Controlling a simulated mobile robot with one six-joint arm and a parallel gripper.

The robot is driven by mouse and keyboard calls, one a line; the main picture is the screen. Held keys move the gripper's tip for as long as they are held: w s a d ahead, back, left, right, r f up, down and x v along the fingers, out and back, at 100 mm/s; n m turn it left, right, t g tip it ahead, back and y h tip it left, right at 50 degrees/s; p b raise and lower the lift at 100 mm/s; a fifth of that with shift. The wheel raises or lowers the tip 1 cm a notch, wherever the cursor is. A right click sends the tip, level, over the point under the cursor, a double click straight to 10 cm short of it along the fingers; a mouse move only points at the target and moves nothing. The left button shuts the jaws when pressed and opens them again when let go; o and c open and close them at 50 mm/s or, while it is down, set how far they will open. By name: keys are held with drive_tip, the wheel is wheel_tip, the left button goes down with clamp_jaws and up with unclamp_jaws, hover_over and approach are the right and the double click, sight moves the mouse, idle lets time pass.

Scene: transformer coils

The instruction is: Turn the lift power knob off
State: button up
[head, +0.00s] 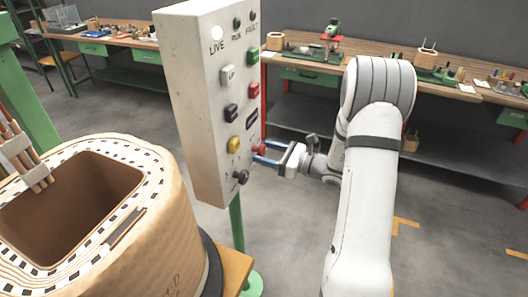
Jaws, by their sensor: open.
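A grey control box (190,110) stands upright on a green post at the centre left. Its front carries several buttons and lamps, and a black rotary knob (241,177) sits at its lower end. The knob's marking is too small to read, so I cannot tell its setting or confirm it is the lift power knob. My gripper (262,152) is open, its blue-tipped fingers pointing left toward the box face. The fingers are above and right of the black knob, beside a red button (258,149) that shows between them. I cannot tell whether they touch it.
A large tan coil (170,230) with a rectangular opening stands at the lower left, close to the box. A green frame (28,105) rises at the far left. Workbenches (455,85) with tools line the back wall.

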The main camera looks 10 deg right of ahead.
drive_tip(key=shift+w+a, duration=0.15)
drive_tip(key=shift+a, duration=0.1)
